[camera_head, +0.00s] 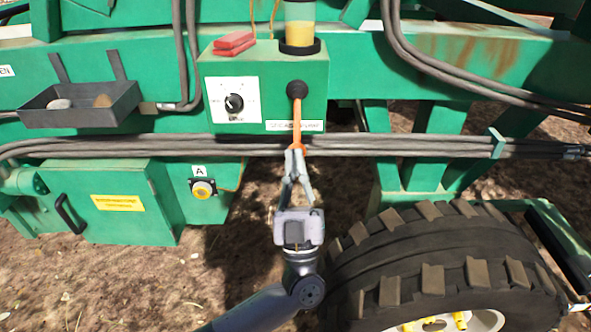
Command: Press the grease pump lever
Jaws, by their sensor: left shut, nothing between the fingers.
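The grease pump (263,88) is a green box on the machine's frame with a clear reservoir (299,22) of yellow grease on top. Its orange lever (297,118) hangs down from a black round boot on the box's front. My left gripper (295,153) is shut with nothing between its fingers. Its fingertips are at the lever's lower end in the picture and partly cover it. I cannot tell whether they touch it. My right gripper is not in view.
Dark hoses (400,147) run across behind the fingertips. A small tray (80,104) hangs at left. A large tyre (445,260) stands close at the lower right.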

